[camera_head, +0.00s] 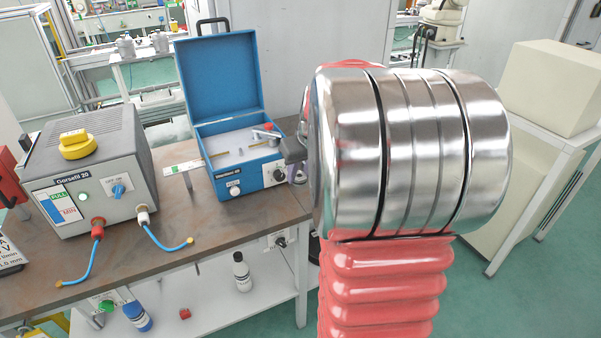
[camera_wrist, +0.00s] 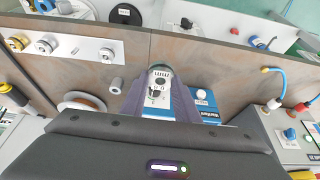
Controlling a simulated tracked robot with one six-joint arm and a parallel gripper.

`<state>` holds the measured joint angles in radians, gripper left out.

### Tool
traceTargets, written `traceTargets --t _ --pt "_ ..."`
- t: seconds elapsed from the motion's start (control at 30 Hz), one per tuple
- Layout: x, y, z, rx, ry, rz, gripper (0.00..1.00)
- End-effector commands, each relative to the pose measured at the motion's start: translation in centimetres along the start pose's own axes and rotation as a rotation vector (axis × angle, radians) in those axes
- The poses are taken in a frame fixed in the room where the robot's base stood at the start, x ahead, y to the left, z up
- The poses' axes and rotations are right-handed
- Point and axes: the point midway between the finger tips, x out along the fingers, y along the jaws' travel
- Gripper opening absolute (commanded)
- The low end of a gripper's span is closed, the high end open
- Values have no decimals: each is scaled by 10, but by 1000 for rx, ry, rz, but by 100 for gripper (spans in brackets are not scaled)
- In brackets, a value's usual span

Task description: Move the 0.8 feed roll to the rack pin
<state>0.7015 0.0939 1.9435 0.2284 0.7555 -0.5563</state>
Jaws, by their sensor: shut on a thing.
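In the wrist view my gripper (camera_wrist: 159,72) is shut on a small silvery roll (camera_wrist: 158,82) with dark markings, which I take as the 0.8 feed roll; its number is not legible. The roll is between the fingertips, above the brown bench. A pale rack strip (camera_wrist: 75,48) lies left of the gripper, with several brass and steel roll-like parts on it. The strip's right-hand fitting (camera_wrist: 107,55) looks like a bare steel pin or small roll; I cannot tell which. In the head view my gripper (camera_head: 292,150) shows partly beside the blue feeder box; my arm hides the rack.
The blue feeder box (camera_head: 240,178) stands open on the brown bench (camera_head: 205,215). A grey welder (camera_head: 100,165) with blue cables stands left of it. In the wrist view a grey cylinder (camera_wrist: 117,86) and a copper-coloured spool (camera_wrist: 82,102) lie left of the gripper.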

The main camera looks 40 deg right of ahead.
Motion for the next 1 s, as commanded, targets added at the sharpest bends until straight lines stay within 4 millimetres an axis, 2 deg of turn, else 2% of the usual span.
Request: traceTargets --t 0.43,0.63,0.87,1.0 --pt "2 9 -6 108 1 45 0" --pt "12 9 -8 168 -1 70 0" --pt "36 -24 -15 180 -1 75 0" --pt "52 -58 -19 159 -1 66 0"
